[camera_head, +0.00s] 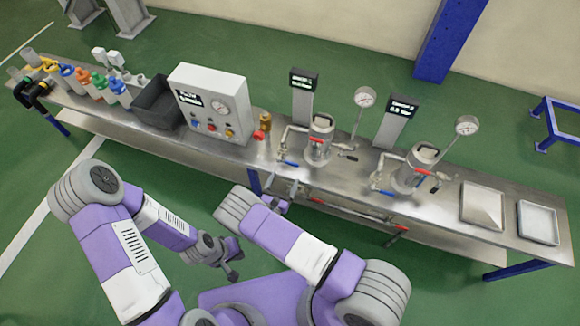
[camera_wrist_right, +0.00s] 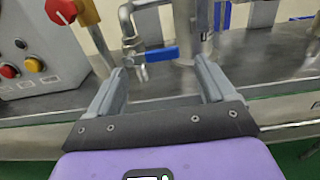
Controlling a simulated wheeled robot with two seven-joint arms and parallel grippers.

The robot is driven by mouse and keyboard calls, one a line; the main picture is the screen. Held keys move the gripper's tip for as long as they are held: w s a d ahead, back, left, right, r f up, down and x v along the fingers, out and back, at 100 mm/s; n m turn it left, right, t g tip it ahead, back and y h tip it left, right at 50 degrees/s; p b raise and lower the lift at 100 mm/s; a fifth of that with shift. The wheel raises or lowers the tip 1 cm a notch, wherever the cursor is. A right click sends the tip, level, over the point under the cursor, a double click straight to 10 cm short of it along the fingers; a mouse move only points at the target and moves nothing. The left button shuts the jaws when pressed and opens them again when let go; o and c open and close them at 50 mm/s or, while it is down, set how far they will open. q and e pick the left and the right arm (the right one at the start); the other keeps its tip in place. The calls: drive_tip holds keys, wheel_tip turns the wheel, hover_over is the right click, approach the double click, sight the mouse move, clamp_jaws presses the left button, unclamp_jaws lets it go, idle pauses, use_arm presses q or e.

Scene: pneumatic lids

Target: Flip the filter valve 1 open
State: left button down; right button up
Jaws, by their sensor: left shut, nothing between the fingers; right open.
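A valve with a blue lever (camera_head: 291,163) sits low on the pipe at the left of the left metal vessel (camera_head: 318,147). No label naming filter valve 1 is readable. In the right wrist view the blue lever (camera_wrist_right: 162,54) lies nearly level, pointing right from its valve body. My right gripper (camera_head: 287,188) is open and empty at the bench's front edge; in its wrist view the fingertips (camera_wrist_right: 160,70) stand either side of the lever, apparently short of it. My left gripper (camera_head: 232,272) is shut and empty, low in front of the bench.
A white control box (camera_head: 208,103) with gauge and buttons stands left of the vessel, with an orange-brown valve (camera_head: 263,126) beside it. A second vessel (camera_head: 415,172) with red and blue levers stands right. Two trays (camera_head: 538,222) lie at the right end.

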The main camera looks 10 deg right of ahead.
sight(291, 164)
drive_tip(key=b+x, duration=0.1)
drive_tip(key=x, duration=0.6)
drive_tip(key=shift+b, duration=0.3)
drive_tip(key=shift+c, duration=0.3)
drive_tip(key=c, duration=1.4)
drive_tip(key=shift+d, duration=0.1)
drive_tip(key=shift+c, duration=0.2)
